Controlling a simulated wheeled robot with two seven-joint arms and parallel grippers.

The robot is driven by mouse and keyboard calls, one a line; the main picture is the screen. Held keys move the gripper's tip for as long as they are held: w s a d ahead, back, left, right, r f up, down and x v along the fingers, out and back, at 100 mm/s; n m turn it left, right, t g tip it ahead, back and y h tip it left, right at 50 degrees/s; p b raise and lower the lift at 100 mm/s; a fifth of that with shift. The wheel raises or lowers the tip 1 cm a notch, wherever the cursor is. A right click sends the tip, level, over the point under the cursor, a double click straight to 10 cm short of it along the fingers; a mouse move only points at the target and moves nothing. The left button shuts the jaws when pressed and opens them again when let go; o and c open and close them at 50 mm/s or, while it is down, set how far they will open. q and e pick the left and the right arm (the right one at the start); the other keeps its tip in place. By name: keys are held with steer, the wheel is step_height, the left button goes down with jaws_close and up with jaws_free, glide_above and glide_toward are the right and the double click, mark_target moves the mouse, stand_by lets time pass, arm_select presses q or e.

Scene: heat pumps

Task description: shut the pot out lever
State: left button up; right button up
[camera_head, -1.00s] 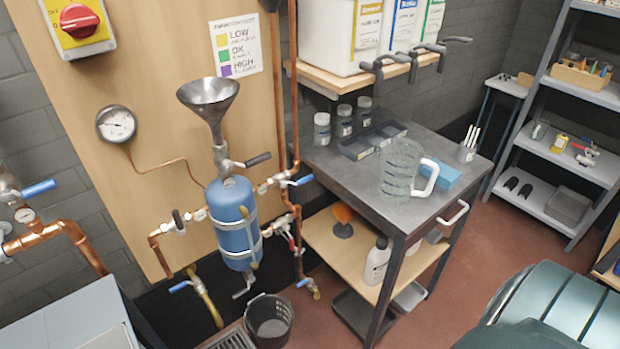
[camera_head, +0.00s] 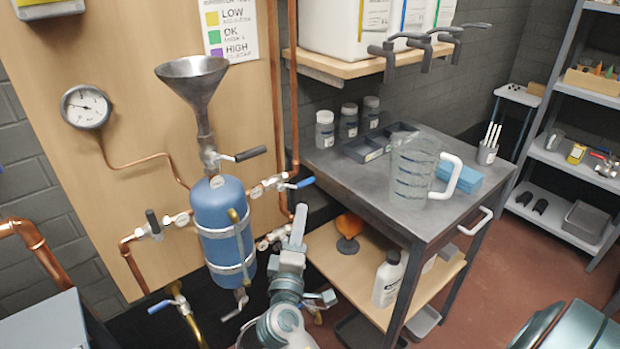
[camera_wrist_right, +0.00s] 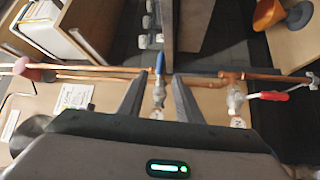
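The blue pot (camera_head: 222,225) stands strapped to the board under a metal funnel (camera_head: 196,88). A valve on its right-hand pipe has a blue lever (camera_head: 301,184). Its left pipe has a dark-handled lever (camera_head: 152,221), and another dark lever (camera_head: 250,154) sits above the pot. I cannot read which lever is the pot out. My right gripper (camera_head: 298,222) is raised right of the pot, below the blue lever. In the wrist view its fingers are open and apart, with a blue lever (camera_wrist_right: 160,63) ahead between them. A red lever (camera_wrist_right: 270,96) is to the right there. My left gripper is out of view.
A grey bench (camera_head: 350,187) with a clear jug (camera_head: 412,170) stands close on the right. Copper pipes (camera_head: 273,100) run up the board beside the pot. A gauge (camera_head: 86,107) hangs at the left.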

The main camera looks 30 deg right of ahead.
steer(key=shift+w, duration=0.1)
arm_select(q)
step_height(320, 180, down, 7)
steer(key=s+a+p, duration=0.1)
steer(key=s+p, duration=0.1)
steer(key=p, duration=0.1)
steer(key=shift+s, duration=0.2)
arm_select(e)
steer(key=x, duration=1.7)
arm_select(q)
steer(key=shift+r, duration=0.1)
arm_select(e)
steer(key=shift+w+d, duration=0.1)
steer(key=shift+c, duration=0.4)
jaws_close()
